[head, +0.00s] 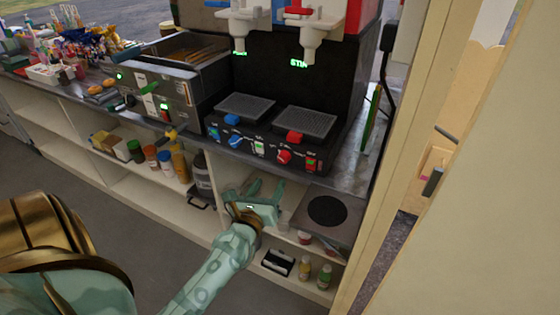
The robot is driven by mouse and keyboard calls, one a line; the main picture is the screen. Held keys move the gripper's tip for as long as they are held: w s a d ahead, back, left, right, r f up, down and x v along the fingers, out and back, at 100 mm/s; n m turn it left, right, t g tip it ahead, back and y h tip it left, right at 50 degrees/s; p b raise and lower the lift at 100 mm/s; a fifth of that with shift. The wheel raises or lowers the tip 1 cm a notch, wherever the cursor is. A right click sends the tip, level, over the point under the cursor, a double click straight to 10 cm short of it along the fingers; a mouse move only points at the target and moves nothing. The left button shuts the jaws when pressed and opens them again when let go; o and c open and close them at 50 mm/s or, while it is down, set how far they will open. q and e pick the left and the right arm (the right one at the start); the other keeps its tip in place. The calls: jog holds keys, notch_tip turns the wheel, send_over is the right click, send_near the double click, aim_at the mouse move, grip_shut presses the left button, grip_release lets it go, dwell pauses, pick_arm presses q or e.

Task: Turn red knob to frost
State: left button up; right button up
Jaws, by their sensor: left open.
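The red knob (284,157) is on the front panel of the black two-sided dispensing machine (268,80), right of centre. Small markings surround it, too small to read. My left gripper (267,188) is below and slightly left of the red knob, in front of the cabinet shelves. Its two fingers point up toward the panel, apart and empty, and do not touch the knob. My right gripper is not in view.
A blue knob (236,141) and lit switches share the panel. Red (295,137) and blue (232,120) pieces sit above it by the drip trays. A fryer-like unit (178,98) stands left. A door frame (405,140) bounds the right.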

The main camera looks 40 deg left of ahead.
aim_at(282, 161)
pick_arm(q)
jog(key=x, duration=0.9)
jog(key=shift+w+a+f, duration=0.15)
jog(key=shift+w, duration=0.2)
jog(key=shift+c, duration=0.3)
jog(key=c, duration=0.9)
